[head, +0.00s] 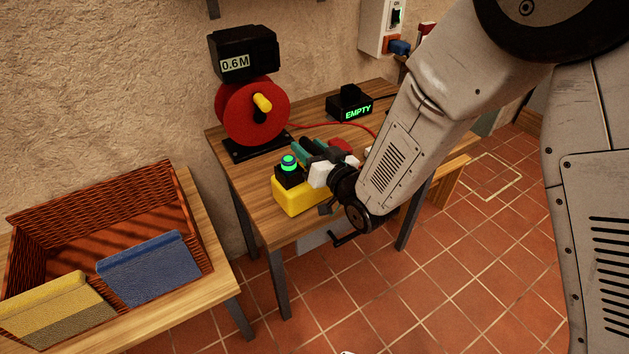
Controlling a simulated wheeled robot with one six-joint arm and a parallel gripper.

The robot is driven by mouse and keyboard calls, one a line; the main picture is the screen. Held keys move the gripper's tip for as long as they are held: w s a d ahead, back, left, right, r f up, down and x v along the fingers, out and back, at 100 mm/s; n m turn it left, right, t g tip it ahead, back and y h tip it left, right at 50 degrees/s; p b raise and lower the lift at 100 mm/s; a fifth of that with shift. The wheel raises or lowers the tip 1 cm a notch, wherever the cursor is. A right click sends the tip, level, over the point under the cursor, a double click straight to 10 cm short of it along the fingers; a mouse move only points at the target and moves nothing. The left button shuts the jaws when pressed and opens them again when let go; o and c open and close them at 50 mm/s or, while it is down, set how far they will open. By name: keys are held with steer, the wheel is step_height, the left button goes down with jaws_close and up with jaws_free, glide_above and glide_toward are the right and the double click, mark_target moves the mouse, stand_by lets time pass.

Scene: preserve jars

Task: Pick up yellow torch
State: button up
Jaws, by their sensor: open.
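A yellow block-shaped body (298,198) with a black housing and a lit green top stands near the front left of the wooden table (290,238). I cannot tell whether it is the yellow torch; nothing else in view is clearly a torch. My gripper (312,152) is open, with dark teal fingers, just behind and to the right of the green light. Whether it touches anything there is unclear. My wrist and arm hide part of the table to the right.
A red reel (250,112) with a yellow handle and a box reading 0.6M stand behind. A black box reading EMPTY (349,104) is at the back. A red cable (346,124) crosses the table. A wicker basket (100,202) holds yellow and blue items at left.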

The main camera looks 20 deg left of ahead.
jaws_close()
stand_by(1.3)
